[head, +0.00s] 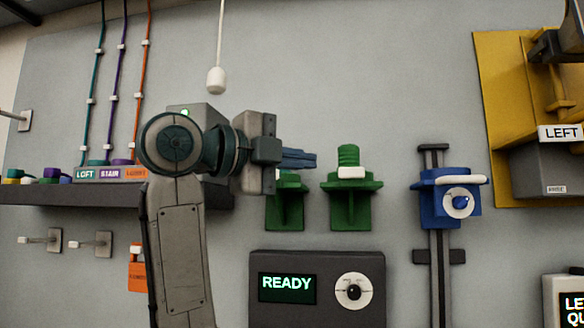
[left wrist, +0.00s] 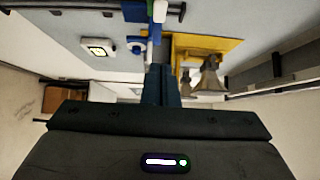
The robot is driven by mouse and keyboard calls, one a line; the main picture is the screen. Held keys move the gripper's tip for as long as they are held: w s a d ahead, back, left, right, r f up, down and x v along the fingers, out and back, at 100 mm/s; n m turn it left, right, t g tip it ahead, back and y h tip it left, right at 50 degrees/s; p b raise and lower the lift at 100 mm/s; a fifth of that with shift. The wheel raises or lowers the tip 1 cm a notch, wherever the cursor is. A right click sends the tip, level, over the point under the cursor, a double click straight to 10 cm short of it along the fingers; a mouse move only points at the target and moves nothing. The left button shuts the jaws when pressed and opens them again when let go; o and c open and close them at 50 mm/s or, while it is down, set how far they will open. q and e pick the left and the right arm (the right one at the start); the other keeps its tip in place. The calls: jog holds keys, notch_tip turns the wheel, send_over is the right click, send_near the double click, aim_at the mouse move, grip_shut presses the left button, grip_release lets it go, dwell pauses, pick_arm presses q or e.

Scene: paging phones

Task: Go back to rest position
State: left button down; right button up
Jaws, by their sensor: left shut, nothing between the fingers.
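My left gripper (head: 300,159) is raised in the middle of the head view, its blue fingers pointing right. The fingers are shut with nothing between them. It appears in front of the left green bracket (head: 285,205) and covers part of it. In the left wrist view the closed fingers (left wrist: 157,84) point away from the camera into open space. My right gripper is not in view.
A second green bracket (head: 351,190), a blue slider (head: 450,198) on a rail, a READY panel (head: 317,290) and a yellow LEFT board (head: 508,100) are on the grey wall. A dark shelf (head: 80,192) is at left. A white pull cord (head: 216,80) hangs above.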

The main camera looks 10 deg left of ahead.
pick_arm(q)
jog(key=shift+s+a+f, duration=0.1)
jog(key=shift+a+f, duration=0.05)
jog(key=shift+a, duration=0.3)
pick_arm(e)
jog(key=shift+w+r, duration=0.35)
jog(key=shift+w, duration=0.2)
pick_arm(q)
jog(key=shift+s, duration=0.15)
